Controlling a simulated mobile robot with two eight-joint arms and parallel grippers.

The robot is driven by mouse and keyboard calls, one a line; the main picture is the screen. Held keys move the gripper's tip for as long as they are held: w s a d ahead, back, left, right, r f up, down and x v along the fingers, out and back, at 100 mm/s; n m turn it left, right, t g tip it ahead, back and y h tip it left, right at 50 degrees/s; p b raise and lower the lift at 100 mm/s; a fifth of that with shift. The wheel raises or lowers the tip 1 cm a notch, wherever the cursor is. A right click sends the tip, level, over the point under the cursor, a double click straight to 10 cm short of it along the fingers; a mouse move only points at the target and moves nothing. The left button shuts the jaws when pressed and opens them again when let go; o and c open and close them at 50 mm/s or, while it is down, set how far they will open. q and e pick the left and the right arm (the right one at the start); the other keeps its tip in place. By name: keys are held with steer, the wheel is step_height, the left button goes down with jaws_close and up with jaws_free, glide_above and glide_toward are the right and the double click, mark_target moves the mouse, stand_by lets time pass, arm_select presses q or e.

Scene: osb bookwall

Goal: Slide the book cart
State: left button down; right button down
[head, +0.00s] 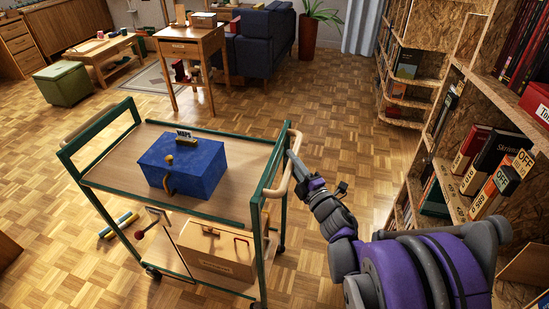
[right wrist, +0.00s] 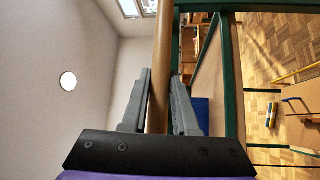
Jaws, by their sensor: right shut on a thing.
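The book cart (head: 244,150) stands on the parquet in the head view, with a green metal frame and two wooden shelves. A pale wooden handle (head: 273,190) is at its right end. My right gripper (head: 291,160) is at this handle, shut on it. In the right wrist view the wooden handle bar (right wrist: 160,60) runs between the two grey fingers of my gripper (right wrist: 161,95). A blue box (head: 190,168) sits on the top shelf, and a wooden case (head: 215,255) sits on the lower shelf. My left gripper is not in view.
A bookshelf wall (head: 455,80) lines the right side, close to my right arm. A small wooden desk (head: 190,40), a green stool (head: 63,83) and a dark sofa (head: 265,45) stand beyond the cart. Coloured rolls (head: 118,224) lie on the floor at the left. Bare floor lies between cart and shelves.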

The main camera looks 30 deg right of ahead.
steer(key=shift+s+d, duration=0.95)
steer(key=shift+s, duration=0.15)
steer(key=shift+s+d, duration=0.9)
steer(key=shift+s, duration=0.2)
steer(key=c, duration=0.7)
jaws_free()
steer(key=s, duration=0.3)
steer(key=s+f, duration=0.1)
steer(key=s, duration=0.3)
steer(key=s+a, duration=0.1)
steer(key=s, duration=0.2)
steer(key=shift+s+f, duration=0.25)
steer(key=shift+s, duration=0.1)
